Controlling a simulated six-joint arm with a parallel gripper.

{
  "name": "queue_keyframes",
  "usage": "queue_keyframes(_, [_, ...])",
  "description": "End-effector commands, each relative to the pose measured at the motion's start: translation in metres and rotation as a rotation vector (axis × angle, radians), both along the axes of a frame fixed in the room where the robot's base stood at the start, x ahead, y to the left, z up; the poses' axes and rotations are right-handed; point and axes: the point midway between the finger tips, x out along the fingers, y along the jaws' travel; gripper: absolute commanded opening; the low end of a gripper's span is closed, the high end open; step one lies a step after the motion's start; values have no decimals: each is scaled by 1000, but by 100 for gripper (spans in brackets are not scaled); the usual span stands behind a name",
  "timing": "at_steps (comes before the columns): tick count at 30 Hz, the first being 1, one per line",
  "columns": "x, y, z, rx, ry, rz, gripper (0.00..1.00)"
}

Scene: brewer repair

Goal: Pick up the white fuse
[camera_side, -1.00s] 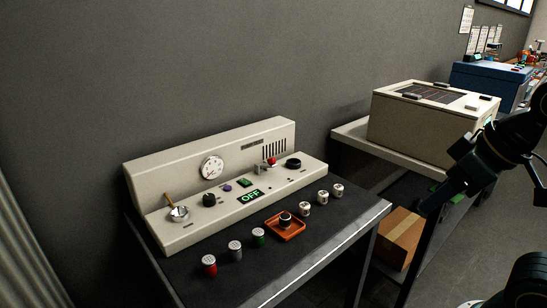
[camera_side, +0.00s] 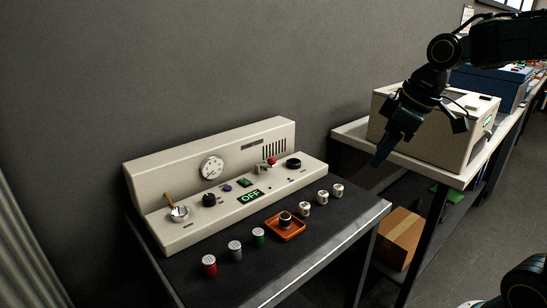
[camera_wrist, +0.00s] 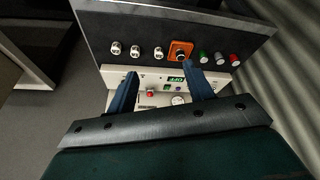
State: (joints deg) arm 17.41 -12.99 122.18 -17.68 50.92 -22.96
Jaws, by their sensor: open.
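Three small white cylinders with dark markings stand in a row on the dark table, the nearest (camera_side: 305,209) beside the orange tray, then the middle one (camera_side: 322,197) and the far one (camera_side: 338,190). They also show at the upper left in the wrist view (camera_wrist: 116,48). A red (camera_side: 209,266), a grey (camera_side: 235,251) and a green cylinder (camera_side: 258,238) stand on the tray's other side. Which piece is the white fuse I cannot tell for sure. My gripper (camera_side: 379,161) is high, right of the cylinders and apart from them. Its fingers (camera_wrist: 163,90) are spread and empty.
The orange tray (camera_side: 300,233) holds a dark round part. The beige panel (camera_side: 222,170), with a gauge and an OFF display, stands behind the row. A beige box (camera_side: 460,150) is on the bench (camera_side: 440,178) at right. A cardboard box (camera_side: 400,238) sits below.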

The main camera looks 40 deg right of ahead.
Motion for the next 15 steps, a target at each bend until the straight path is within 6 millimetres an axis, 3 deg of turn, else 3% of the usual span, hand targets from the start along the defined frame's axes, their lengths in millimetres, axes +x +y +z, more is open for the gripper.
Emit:
queue_keyframes(6, [41, -32, -12, 8, 20, 105, 52])
queue_keyframes(15, [85, -84, -40, 31, 21, 254, 52])
